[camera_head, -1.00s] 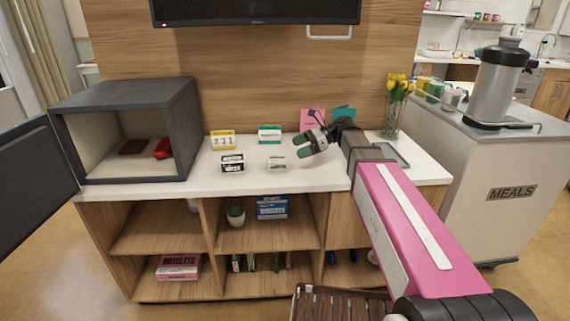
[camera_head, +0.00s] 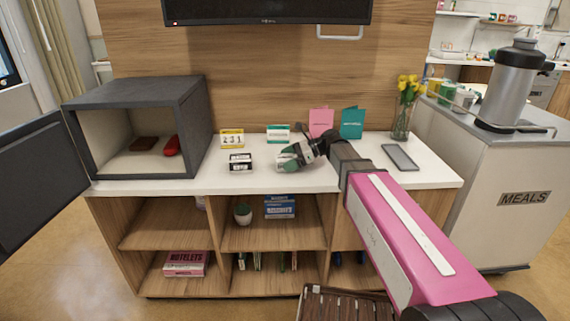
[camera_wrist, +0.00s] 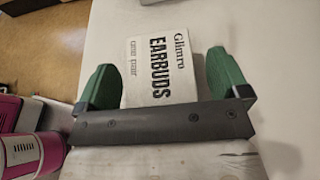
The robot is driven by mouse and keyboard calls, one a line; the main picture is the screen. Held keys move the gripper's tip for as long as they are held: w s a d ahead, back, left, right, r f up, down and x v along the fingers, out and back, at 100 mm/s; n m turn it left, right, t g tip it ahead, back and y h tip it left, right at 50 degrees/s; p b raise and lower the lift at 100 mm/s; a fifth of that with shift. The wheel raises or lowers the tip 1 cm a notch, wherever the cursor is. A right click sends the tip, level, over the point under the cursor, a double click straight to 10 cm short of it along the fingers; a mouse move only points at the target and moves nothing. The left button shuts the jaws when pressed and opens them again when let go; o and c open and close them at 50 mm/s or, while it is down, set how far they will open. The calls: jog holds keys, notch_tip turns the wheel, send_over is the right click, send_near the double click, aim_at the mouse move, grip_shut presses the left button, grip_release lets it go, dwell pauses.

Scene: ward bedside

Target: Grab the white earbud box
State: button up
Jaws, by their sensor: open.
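The white earbud box (camera_wrist: 160,62) shows in the wrist view, lying on the white counter, with "Glimro EARBUDS" in dark print on its face. My gripper (camera_head: 289,160) is open over it, with a green-padded finger on each side of the box in the wrist view. In the head view my gripper hides most of the box.
A black-and-white box (camera_head: 239,162) stands just left of my gripper. Behind are a yellow calendar block (camera_head: 232,139), a white-and-green box (camera_head: 278,133), and pink (camera_head: 320,121) and teal (camera_head: 352,123) cards. A grey open cabinet (camera_head: 80,128) stands at left, a flower vase (camera_head: 402,120) at right.

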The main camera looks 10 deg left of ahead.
jog(key=shift+s+a+f, duration=0.15)
jog(key=shift+a+f, duration=0.1)
jog(key=shift+a, duration=0.35)
jog(key=shift+c, duration=0.3)
jog(key=c, duration=1)
jog(key=shift+o, duration=0.2)
jog(key=shift+r, duration=0.2)
